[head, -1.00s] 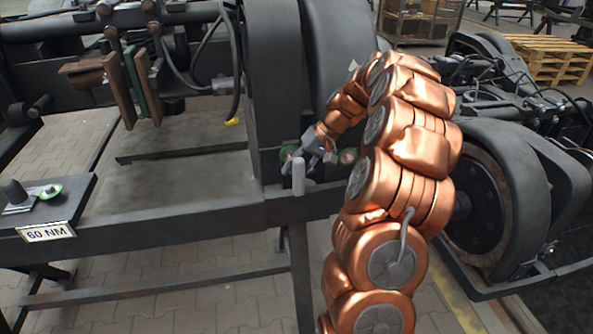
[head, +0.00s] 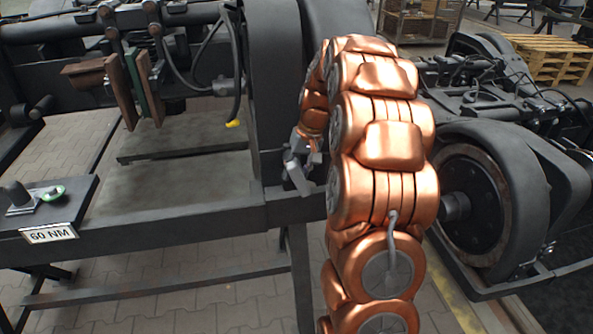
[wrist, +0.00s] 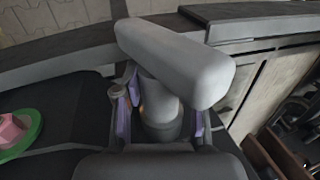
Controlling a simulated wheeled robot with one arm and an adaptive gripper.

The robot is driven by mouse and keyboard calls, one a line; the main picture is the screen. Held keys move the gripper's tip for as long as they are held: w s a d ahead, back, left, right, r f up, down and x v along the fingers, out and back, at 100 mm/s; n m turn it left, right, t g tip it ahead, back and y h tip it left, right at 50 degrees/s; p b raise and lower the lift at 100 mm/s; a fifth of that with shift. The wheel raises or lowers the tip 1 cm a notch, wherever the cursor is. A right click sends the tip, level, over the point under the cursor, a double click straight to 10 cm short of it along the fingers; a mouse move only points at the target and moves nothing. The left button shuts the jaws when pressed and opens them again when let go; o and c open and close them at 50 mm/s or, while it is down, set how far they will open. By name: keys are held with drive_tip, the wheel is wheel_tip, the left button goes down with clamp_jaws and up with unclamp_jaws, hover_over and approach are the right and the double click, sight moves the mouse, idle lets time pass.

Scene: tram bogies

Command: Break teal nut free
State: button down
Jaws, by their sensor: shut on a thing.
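My gripper (head: 303,160) is at the frame beside the dark upright, its purple-padded fingers (wrist: 160,118) closed around the round stem of a light grey T-handled tool (wrist: 165,90). The tool's crossbar (head: 298,178) lies slanted in the head view. In the wrist view a darker grey collar shows at the stem's lower end; what it sits on is hidden. I cannot make out a teal nut in either view. A pink nut (wrist: 12,128) on a green disc (wrist: 30,138) is at the left edge of the wrist view, apart from the fingers.
A dark stand with a "60 NM" plate (head: 50,233) at left carries a grey post (head: 17,193) and a small green-rimmed piece (head: 52,193). A wheel and bogie (head: 475,200) stand close at right. Pallets (head: 550,60) are at the back. Paved floor is open below the frame.

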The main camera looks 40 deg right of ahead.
drive_tip(key=shift+g+h, duration=0.9)
drive_tip(key=shift+h, duration=1.5)
drive_tip(key=shift+g+h, duration=0.5)
drive_tip(key=shift+h, duration=0.3)
drive_tip(key=shift+f+g+h+b, duration=0.1)
drive_tip(key=shift+g+h+b, duration=0.2)
drive_tip(key=shift+h+b, duration=0.35)
drive_tip(key=shift+h, duration=0.35)
drive_tip(key=shift+s, duration=0.1)
